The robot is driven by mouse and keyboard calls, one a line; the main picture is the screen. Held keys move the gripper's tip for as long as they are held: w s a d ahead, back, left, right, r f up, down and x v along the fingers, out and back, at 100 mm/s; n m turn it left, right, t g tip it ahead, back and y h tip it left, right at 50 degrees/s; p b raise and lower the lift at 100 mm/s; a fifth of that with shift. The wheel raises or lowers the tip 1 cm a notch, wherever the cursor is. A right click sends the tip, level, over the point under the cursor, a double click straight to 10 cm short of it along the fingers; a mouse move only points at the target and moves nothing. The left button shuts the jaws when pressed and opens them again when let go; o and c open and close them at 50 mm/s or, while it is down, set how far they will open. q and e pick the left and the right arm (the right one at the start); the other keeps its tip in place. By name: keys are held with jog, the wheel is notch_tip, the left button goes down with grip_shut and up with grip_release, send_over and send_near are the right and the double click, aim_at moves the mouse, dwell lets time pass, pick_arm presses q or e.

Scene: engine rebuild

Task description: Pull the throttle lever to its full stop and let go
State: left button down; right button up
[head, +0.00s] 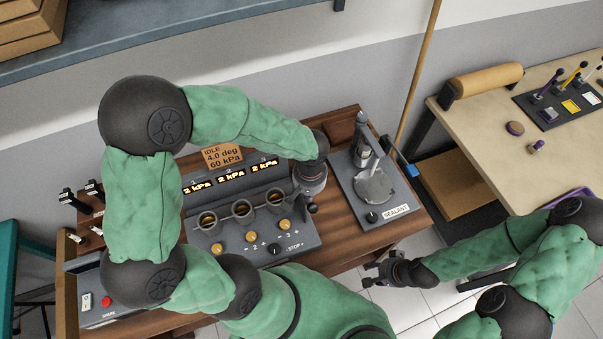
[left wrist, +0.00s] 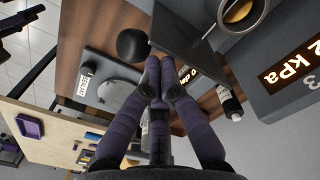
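My left gripper (head: 310,192) is over that side, pointing down. In the left wrist view its fingers (left wrist: 160,80) converge with tips together, close beside the ball but not around it. The lever's shaft is hidden. My right gripper (head: 370,274) is empty with fingers apart, off the bench's front edge.
A display board (head: 222,156) reads IDLE, 4.0 deg, 60 kPa. The sealant stand (head: 374,185) is just right of the console. A spark box (head: 105,290) is at front left. A pale table (head: 490,120) with tools stands at right, with floor between.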

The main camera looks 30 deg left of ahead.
aim_at(314, 210)
pick_arm(q)
jog(key=shift+s+d, duration=0.15)
jog(key=shift+s+d+f+b, duration=0.6)
jog(key=shift+d+f+b, duration=0.05)
jog(key=shift+d+b, duration=0.1)
jog(key=shift+s+d+f+b, duration=0.6)
jog(key=shift+f+b, duration=0.2)
jog(key=shift+b, duration=0.1)
jog(key=shift+f, duration=0.1)
jog(key=shift+s+d+f+b, duration=0.4)
jog(key=shift+d+f+b, duration=0.15)
jog(key=shift+f+b, duration=0.35)
